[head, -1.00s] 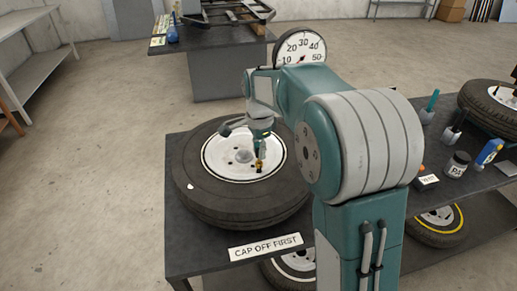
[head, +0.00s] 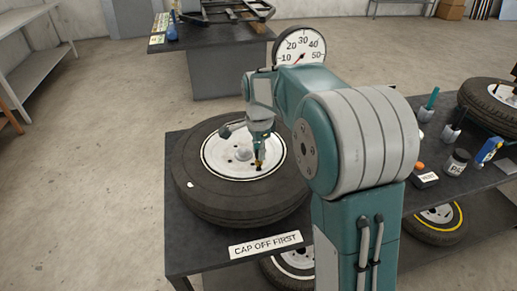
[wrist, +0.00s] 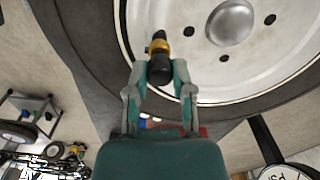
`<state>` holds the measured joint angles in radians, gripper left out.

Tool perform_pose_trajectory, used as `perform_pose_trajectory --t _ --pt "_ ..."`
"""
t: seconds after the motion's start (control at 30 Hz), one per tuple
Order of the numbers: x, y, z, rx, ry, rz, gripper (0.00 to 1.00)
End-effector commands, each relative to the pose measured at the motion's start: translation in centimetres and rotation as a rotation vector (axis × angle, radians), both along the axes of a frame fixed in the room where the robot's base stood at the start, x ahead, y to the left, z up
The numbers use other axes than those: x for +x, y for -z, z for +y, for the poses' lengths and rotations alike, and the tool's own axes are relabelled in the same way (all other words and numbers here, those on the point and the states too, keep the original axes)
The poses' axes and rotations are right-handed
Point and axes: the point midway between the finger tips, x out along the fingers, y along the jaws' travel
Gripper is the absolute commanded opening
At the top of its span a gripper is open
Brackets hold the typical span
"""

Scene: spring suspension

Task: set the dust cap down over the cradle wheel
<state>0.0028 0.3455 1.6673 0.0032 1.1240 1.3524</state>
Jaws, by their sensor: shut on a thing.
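My gripper (head: 258,158) is over the near right part of the white rim of the wheel (head: 205,195), which lies flat on the dark table. In the wrist view my gripper (wrist: 160,68) is shut on a small black piece with a brass-yellow band, apparently the dust cap (wrist: 160,48). Its dark narrow end points away from the fingers. The wheel's white rim (wrist: 185,70) fills the upper right there, with a silver hub dome (wrist: 230,22) and several dark holes. I cannot tell whether the held piece touches the rim.
A "CAP OFF FIRST" sign (head: 265,244) sits at the table's front edge. A dial gauge (head: 300,46) stands behind my arm. Another tyre (head: 492,100), a dark jar (head: 457,162) and a blue bottle (head: 489,151) are at right. More wheels lie below.

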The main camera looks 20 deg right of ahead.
Motion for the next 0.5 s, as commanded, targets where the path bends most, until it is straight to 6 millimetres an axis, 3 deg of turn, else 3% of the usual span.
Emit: perform_pose_trajectory --t 0.47,0.5 --pt "-0.05 1.04 0.0 0.0 0.0 0.001 0.06" --pt "-0.04 1.02 -0.01 0.0 0.0 0.0 0.44"
